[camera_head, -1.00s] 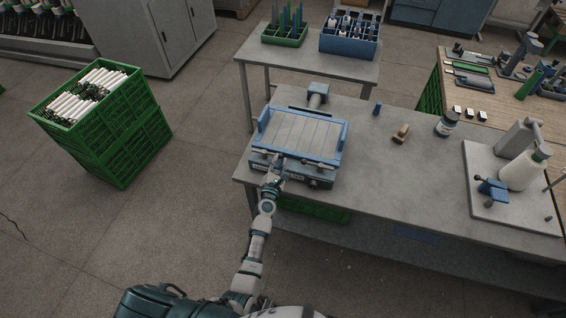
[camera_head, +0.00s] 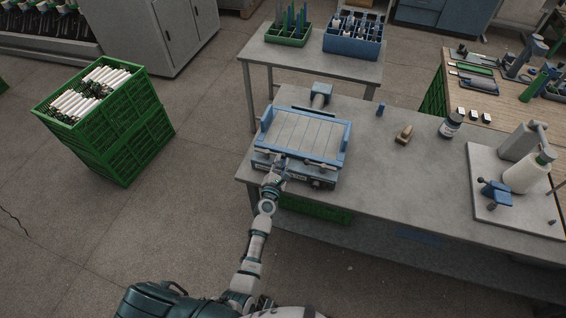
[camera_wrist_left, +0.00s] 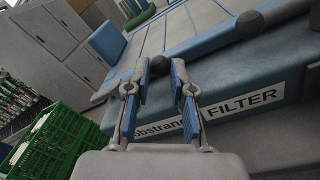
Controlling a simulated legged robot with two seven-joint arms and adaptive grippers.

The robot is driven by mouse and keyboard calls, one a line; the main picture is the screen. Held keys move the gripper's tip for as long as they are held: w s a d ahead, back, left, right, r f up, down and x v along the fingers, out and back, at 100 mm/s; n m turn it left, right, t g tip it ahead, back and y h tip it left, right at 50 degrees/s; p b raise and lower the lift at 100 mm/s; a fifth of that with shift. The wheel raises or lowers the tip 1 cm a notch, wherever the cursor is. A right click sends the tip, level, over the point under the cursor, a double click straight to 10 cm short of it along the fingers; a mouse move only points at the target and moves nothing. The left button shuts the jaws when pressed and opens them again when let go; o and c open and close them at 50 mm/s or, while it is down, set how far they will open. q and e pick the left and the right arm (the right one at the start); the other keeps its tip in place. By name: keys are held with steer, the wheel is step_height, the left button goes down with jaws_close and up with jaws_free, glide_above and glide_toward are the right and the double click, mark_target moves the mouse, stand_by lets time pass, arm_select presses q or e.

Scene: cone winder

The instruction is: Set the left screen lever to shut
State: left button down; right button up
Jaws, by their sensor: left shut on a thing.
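The filter unit (camera_head: 305,135) is a blue-framed box with a pale slatted top, on the grey bench. Its front carries a white label reading "FILTER" (camera_wrist_left: 245,100). My left gripper (camera_head: 280,164) is at the left part of that front. In the left wrist view, my left gripper (camera_wrist_left: 162,76) is shut on the left screen lever, with its dark round knob (camera_wrist_left: 160,65) between the fingertips. A grey bar shows left of the fingers; the fingers hide part of the lever. A second dark knob (camera_wrist_left: 250,23) on a bar is farther right. My right gripper is out of view.
A green crate of white tubes (camera_head: 118,130) stands on the floor at left. A smaller table (camera_head: 300,62) with bins stands behind.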

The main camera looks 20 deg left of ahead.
arm_select(q)
steer(key=shift+w+a+r, duration=0.1)
steer(key=shift+a+r, duration=0.35)
steer(key=shift+a, duration=0.1)
steer(key=c, duration=1)
jaws_free()
steer(key=shift+a+f, duration=0.1)
steer(key=shift+f, duration=0.3)
steer(key=shift+d, duration=0.2)
steer(key=shift+s+d, duration=0.2)
steer(key=s, duration=1.1)
steer(key=shift+s+d, duration=0.25)
steer(key=shift+s, duration=0.1)
